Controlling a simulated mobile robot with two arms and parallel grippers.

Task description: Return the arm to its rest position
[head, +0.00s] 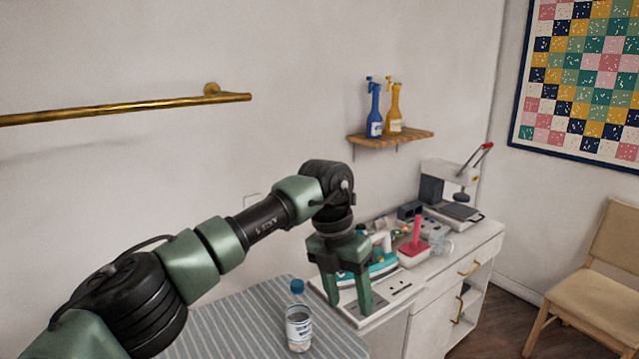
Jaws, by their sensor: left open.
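My left arm comes in from the left, and its green gripper (348,301) points down, open, at the near end of the white cabinet. It appears in front of a teal-and-white iron (383,268) and hides part of it. I see nothing between the fingers, which look clear of the iron, though the exact gap is hard to tell. A clear bottle with a blue cap (298,322) stands upright on the striped grey board (235,325), left of the gripper. My right gripper is not in view.
The white cabinet (440,318) holds a pink-handled item (415,240), small things and a press-like machine (452,195). A wooden shelf (390,138) with two spray bottles and a brass rail (130,107) are on the wall. A chair (595,290) stands at right.

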